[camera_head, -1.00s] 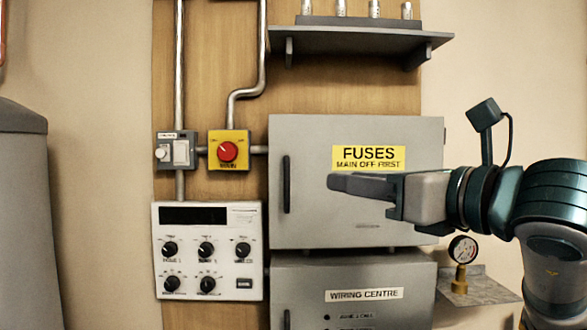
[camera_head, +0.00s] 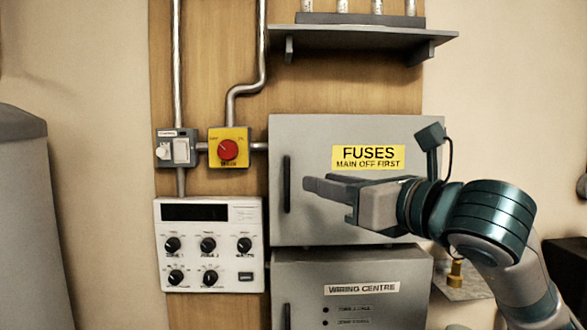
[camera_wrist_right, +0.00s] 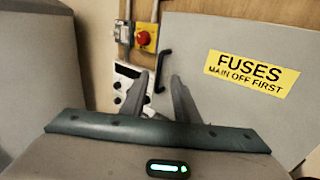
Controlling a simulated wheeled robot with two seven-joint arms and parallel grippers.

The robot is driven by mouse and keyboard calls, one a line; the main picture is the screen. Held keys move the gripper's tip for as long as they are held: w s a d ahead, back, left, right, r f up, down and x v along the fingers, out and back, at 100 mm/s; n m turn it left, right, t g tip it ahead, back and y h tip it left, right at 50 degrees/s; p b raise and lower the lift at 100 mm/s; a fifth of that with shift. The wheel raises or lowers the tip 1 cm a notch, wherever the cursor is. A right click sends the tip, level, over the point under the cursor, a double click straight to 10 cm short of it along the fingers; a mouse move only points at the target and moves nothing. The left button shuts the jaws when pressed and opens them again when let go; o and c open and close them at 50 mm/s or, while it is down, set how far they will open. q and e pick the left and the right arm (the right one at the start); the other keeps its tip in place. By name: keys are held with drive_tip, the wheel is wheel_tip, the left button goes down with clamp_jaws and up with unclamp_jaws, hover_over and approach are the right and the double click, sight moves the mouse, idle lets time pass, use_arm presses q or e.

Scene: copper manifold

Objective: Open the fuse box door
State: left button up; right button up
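The fuse box door (camera_head: 310,140) is a flat grey panel with a yellow "FUSES MAIN OFF FIRST" label (camera_head: 368,158), and it looks closed. Its dark vertical handle (camera_head: 287,184) is at the door's left side. My right gripper (camera_head: 306,184) reaches in from the right in front of the door, its fingertips just right of the handle in the head view. In the right wrist view the gripper (camera_wrist_right: 160,78) is open and empty, and the handle (camera_wrist_right: 163,70) shows beyond, between the fingertips. Contact is not seen. My left gripper is not in view.
A red knob on a yellow main switch (camera_head: 228,148) sits left of the fuse box. A white control panel (camera_head: 208,275) is below it. The wiring centre box (camera_head: 350,270) is directly under the fuse box. A shelf (camera_head: 370,38) projects above.

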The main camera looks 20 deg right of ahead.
sight(289, 174)
drive_tip(key=p+x, duration=0.3)
drive_tip(key=x, duration=0.5)
drive_tip(key=shift+p, duration=0.35)
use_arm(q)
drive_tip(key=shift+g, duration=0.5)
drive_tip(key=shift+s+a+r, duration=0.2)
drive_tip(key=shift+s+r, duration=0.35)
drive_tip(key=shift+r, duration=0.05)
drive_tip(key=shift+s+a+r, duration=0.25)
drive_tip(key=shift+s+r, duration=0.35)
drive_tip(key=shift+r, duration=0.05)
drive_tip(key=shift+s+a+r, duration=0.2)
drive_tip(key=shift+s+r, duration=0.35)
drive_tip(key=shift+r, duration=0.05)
use_arm(e)
drive_tip(key=shift+x, duration=0.85)
drive_tip(key=shift+c, duration=0.7)
clamp_jaws()
